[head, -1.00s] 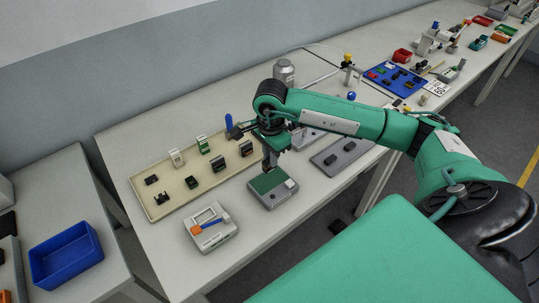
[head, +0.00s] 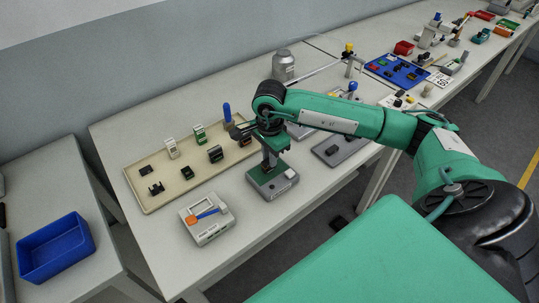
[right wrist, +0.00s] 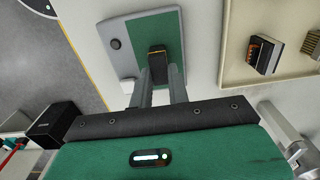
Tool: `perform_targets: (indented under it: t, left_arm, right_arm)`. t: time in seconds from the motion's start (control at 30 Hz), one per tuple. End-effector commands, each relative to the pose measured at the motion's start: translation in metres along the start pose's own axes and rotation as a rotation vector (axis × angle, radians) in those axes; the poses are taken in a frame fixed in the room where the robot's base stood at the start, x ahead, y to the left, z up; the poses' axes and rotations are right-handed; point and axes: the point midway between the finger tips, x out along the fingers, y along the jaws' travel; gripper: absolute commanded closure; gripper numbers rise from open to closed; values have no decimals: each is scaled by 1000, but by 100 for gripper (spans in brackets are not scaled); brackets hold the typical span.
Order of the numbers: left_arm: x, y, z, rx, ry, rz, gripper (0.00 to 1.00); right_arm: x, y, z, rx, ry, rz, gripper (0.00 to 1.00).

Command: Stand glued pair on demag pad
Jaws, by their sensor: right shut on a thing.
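The demag pad is a grey box with a green top (head: 284,188) near the front edge of the bench. My right gripper (head: 269,163) points down over its green top. In the right wrist view the fingers (right wrist: 160,88) are shut on a small dark piece with a tan face, the glued pair (right wrist: 157,52). It is over the green surface (right wrist: 150,30). I cannot tell whether its lower end touches the pad. The fingers hide part of it. My left gripper is not in view.
A beige tray (head: 150,204) with several black, white and green connectors lies left of the pad. A grey tray (head: 352,148) lies to the right. A blue bin (head: 55,247) is on the side table.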

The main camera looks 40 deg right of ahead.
Motion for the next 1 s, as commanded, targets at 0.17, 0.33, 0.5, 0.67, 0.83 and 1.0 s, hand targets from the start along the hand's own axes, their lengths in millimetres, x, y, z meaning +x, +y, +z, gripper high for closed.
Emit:
perform_targets:
  t: [0.17, 0.33, 0.5, 0.67, 0.83, 1.0]
  left_arm:
    - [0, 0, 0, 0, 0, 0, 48]
    - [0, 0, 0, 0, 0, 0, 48]
    - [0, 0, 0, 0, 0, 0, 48]
    - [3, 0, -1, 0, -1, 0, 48]
    - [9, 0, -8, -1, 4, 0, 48]
    - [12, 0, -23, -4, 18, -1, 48]
  right_arm:
    - [0, 0, 0, 0, 0, 0, 67]
    - [0, 0, 0, 0, 0, 0, 57]
    - [-1, 0, 0, 0, 0, 0, 57]
    - [-13, -1, 0, 1, 0, -5, 57]
    - [-47, -2, 0, -1, 0, -8, 57]
    - [-86, -1, 0, -1, 0, -6, 57]
